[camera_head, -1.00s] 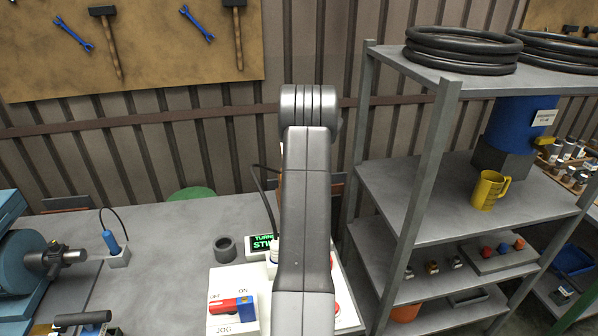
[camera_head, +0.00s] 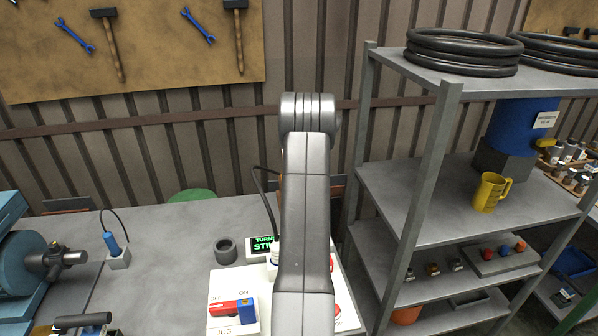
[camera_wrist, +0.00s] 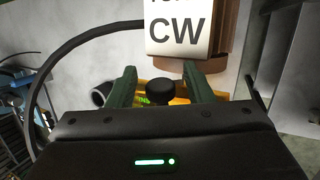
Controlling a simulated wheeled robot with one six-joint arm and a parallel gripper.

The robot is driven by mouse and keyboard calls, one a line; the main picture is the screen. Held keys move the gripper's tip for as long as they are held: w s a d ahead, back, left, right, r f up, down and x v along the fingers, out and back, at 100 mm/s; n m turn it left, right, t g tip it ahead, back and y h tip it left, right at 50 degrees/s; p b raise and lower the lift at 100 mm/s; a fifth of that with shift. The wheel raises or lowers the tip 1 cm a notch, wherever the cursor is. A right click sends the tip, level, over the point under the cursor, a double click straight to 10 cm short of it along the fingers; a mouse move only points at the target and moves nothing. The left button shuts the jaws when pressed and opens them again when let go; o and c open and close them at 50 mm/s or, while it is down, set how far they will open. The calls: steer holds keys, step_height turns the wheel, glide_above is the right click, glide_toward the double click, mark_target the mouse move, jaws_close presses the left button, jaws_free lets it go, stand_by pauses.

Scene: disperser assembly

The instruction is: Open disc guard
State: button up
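In the wrist view, my gripper (camera_wrist: 159,67) has two green fingers standing apart. A black round knob (camera_wrist: 160,92) shows between them, with a visible gap on each side. An orange-yellow piece (camera_wrist: 180,100), possibly the disc guard, shows behind and beside the knob; most of it is hidden by the fingers and gripper body. A brown cylinder (camera_wrist: 223,45) with a white label (camera_wrist: 180,32) reading "CW" stands just past the fingertips. In the head view, my arm hides the gripper and the guard.
In the head view, a white panel (camera_head: 220,285) with a red and blue switch (camera_head: 232,307) and a green-lit display (camera_head: 264,244) sit beside my arm. A dark ring (camera_head: 226,250) lies on the bench (camera_head: 160,260). A grey shelf (camera_head: 400,200) stands to the right. A black cable (camera_wrist: 42,75) curves at left.

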steer(key=shift+r, duration=0.1)
steer(key=b+v, duration=0.2)
steer(key=v, duration=1.1)
steer(key=shift+d+r, duration=0.15)
steer(key=shift+r, duration=0.15)
steer(key=shift+f, duration=0.1)
steer(key=p+x, duration=0.2)
steer(key=x, duration=1.1)
steer(key=shift+f, duration=0.3)
